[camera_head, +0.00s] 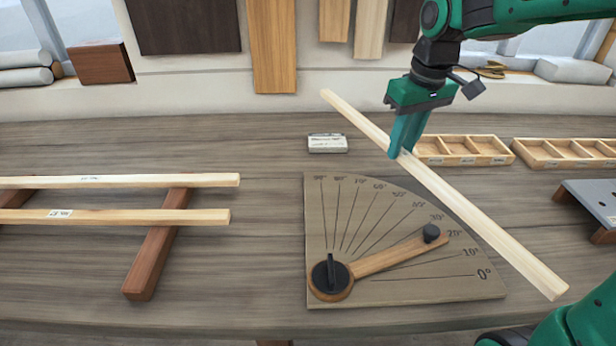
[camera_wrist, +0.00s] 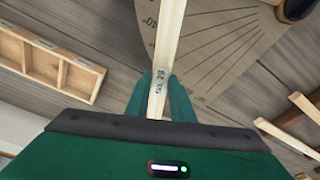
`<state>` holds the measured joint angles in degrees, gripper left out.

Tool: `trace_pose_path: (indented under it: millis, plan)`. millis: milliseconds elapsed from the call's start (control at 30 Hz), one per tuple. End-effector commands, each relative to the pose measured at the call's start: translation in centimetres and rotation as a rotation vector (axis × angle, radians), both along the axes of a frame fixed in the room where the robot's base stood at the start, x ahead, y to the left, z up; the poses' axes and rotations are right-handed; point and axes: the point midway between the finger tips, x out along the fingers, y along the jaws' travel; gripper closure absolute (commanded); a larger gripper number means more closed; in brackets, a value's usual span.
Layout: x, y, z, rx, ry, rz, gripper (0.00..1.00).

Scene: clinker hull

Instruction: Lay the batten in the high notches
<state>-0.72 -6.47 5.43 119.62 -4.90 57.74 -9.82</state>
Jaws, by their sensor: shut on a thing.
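My gripper (camera_head: 402,150) is shut on a long pale batten (camera_head: 480,227), gripped partway along its length and held above the table. The batten slants from upper left to lower right in the head view, passing over the right part of the angle board. In the wrist view the batten (camera_wrist: 168,45) runs up between the fingers (camera_wrist: 160,98), with small dark writing on it. Two similar battens (camera_head: 115,181) (camera_head: 110,216) lie across dark wooden bearers (camera_head: 158,245) at the left. No notches can be made out clearly.
An angle board (camera_head: 330,225) marked in degrees, with a wooden pointer arm (camera_head: 390,257), lies mid-table. Divided wooden trays (camera_head: 465,150) (camera_head: 570,152) stand behind. A grey metal stand (camera_head: 592,203) is at the right edge. A small white block (camera_head: 327,143) lies behind the board.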

Motion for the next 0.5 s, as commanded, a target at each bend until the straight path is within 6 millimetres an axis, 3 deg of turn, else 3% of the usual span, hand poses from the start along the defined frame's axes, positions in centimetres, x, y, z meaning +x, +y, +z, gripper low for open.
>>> trace_pose_path:
  millis: [267, 500]
  plan:
    - [0.3, 0.1, -0.3, 0.0, 0.0, 0.005, 1.0]
    - [2.8, -3.1, -2.7, 0.001, 0.003, 0.002, 1.0]
